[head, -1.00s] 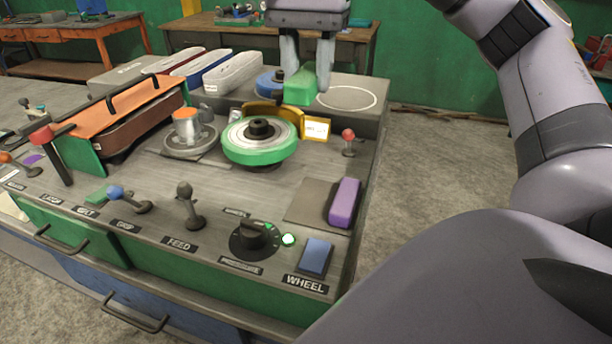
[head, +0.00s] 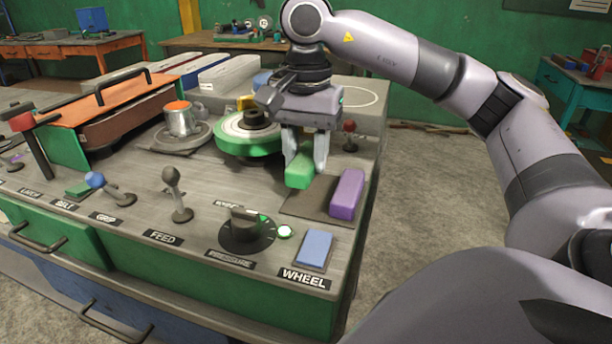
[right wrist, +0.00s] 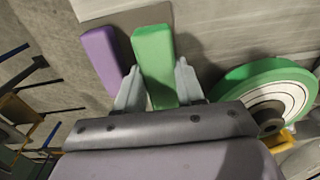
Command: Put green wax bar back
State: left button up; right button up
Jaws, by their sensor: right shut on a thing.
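My right gripper (head: 306,165) is shut on the green wax bar (head: 298,172), pointing down over the dark mat (head: 316,194) at the bench's right side. The purple wax bar (head: 347,193) lies on that mat, just right of the green bar. In the right wrist view the green bar (right wrist: 155,62) sits between the two fingers (right wrist: 160,92), beside the purple bar (right wrist: 101,60) with a small gap. I cannot tell whether the green bar touches the mat. My left gripper is not in view.
The green-rimmed polishing wheel (head: 248,136) stands close left of my gripper. A red-knobbed lever (head: 350,135) is behind it. In front are the dial (head: 246,230), the blue WHEEL switch (head: 315,247) and the feed lever (head: 176,192).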

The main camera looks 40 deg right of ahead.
aim_at(306, 156)
notch_tip(306, 156, down, 4)
jog(key=shift+r, duration=0.25)
jog(key=shift+f, duration=0.15)
jog(key=o, duration=1)
jog(key=shift+o, duration=0.2)
